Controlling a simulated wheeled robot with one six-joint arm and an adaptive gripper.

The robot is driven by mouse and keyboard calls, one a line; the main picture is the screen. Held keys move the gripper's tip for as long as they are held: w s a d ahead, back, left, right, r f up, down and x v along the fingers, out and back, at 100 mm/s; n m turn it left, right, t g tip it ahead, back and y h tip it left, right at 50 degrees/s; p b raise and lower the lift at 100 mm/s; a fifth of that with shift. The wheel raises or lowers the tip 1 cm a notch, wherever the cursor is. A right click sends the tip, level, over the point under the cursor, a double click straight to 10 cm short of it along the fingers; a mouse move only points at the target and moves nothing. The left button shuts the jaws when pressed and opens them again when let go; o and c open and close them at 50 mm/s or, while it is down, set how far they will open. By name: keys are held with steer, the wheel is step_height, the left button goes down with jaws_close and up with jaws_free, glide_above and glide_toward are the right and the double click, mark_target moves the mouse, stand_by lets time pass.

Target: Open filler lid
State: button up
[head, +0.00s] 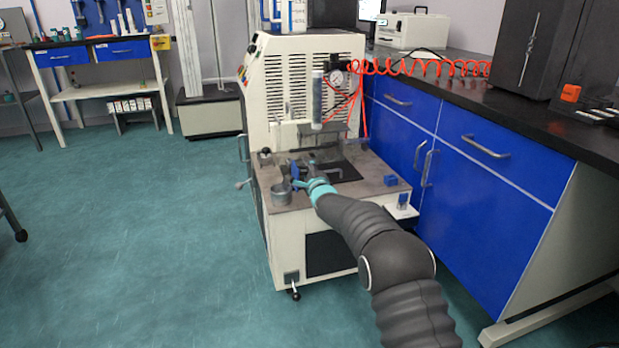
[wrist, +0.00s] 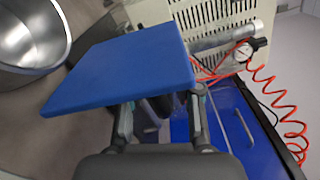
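A blue flat square plate (wrist: 125,68) fills the middle of the wrist view, right in front of my gripper; I cannot tell if it is the filler lid. My gripper's two fingers (wrist: 160,110) stand apart, with their tips partly hidden behind the plate. I cannot tell whether they touch or hold it. A round metal cup (wrist: 28,38) is left of the plate, and it also shows in the head view (head: 279,195). In the head view my gripper (head: 300,180) is low over the machine's work surface, right of the cup, beside a small blue piece (head: 294,169).
The cream vented machine (head: 290,90) carries a clear cylinder (head: 317,98), a gauge (head: 337,78) and a red coiled hose (head: 420,67). Blue cabinets (head: 480,160) stand close at right. Floor at left is free.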

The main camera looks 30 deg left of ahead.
steer(key=v, duration=1.1)
steer(key=shift+s+d, duration=0.15)
steer(key=shift+s, duration=0.15)
